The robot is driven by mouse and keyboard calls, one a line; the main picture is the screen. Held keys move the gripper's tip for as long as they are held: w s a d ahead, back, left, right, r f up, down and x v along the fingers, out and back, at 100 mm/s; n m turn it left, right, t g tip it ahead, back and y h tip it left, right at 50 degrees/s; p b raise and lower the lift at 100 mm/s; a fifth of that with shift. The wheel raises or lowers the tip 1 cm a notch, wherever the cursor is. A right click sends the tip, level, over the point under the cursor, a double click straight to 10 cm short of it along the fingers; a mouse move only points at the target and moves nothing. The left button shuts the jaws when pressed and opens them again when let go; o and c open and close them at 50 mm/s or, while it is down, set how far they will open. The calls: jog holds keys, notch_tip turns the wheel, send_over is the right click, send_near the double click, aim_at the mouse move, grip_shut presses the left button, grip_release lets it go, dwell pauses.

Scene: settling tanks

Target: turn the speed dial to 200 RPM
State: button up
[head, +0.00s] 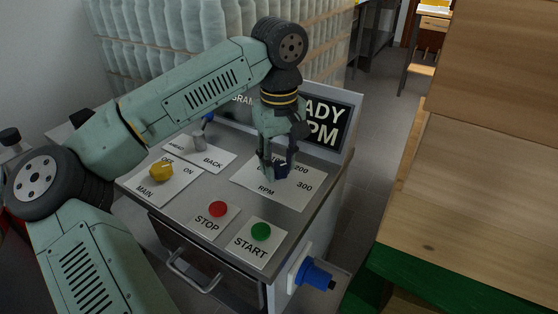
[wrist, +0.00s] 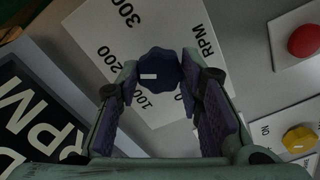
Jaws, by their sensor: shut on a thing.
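The blue speed dial (head: 282,172) sits on a white plate (head: 263,199) marked RPM, with 200 and 300 readable in the head view. In the wrist view the dial (wrist: 165,66) is between the two fingers of my gripper (wrist: 160,78), which points down and is shut on it. The white mark (wrist: 148,76) on the dial is on its left side in the wrist view, facing roughly between the 100 and 200 labels. The exact setting is hard to tell. In the head view my gripper (head: 278,167) partly hides the dial and plate.
A red STOP button (head: 217,209), a green START button (head: 261,231) and a yellow MAIN knob (head: 161,171) are on the panel. A small lever (head: 200,140) stands by the BACK label. A display (head: 324,121) rises behind, partly hidden by my arm.

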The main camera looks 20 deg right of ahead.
aim_at(279, 166)
dwell(0.3)
jog(key=o, duration=1.2)
jog(key=shift+c, duration=0.2)
jog(key=shift+r, duration=0.1)
notch_tip(279, 166, up, 12)
